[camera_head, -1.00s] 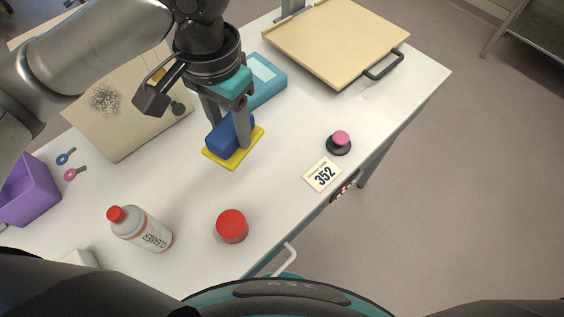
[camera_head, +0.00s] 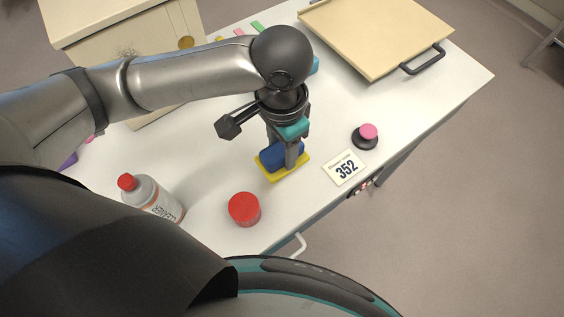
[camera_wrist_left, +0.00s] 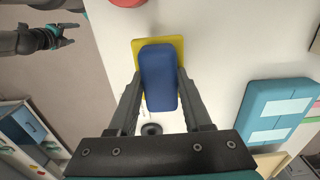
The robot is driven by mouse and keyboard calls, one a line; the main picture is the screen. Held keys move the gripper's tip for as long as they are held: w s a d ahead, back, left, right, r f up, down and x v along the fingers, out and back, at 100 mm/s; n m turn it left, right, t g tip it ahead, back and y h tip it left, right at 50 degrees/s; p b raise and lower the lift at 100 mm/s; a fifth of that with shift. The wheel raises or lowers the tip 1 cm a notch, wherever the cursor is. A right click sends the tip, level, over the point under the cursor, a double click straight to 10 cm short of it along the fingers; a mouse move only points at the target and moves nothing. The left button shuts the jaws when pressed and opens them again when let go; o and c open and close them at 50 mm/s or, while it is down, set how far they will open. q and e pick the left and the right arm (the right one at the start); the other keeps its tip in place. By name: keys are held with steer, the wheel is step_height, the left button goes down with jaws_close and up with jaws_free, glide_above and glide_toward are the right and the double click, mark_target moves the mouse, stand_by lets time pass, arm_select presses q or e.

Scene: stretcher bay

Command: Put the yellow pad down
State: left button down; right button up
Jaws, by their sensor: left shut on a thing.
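The yellow pad (camera_head: 291,173) is a flat yellow plate with a blue block (camera_head: 274,155) as its grip on top. My left gripper (camera_head: 283,158) is shut on the blue block from above, one finger on each side. The left wrist view shows the blue block (camera_wrist_left: 159,80) between the fingers and the yellow pad (camera_wrist_left: 173,42) behind it. The pad is level, at or just above the white table (camera_head: 215,180); I cannot tell whether it touches. My right gripper (camera_wrist_left: 66,36) shows only in the left wrist view, open and empty, off the table's edge.
A red-lidded jar (camera_head: 244,209) and a cleaner bottle (camera_head: 152,197) stand left of the pad. A 352 card (camera_head: 344,168) and a pink-topped knob (camera_head: 366,135) are to its right. A beige tray (camera_head: 375,35) lies behind. A blue case (camera_wrist_left: 278,110) shows in the left wrist view.

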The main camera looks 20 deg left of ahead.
mark_target(282, 148)
arm_select(q)
step_height(282, 148, down, 6)
steer(key=shift+r+b, duration=0.1)
steer(key=shift+b, duration=0.75)
steer(key=shift+c, duration=1.7)
jaws_free()
step_height(282, 148, up, 12)
steer(key=p, duration=0.3)
steer(key=shift+p, duration=0.4)
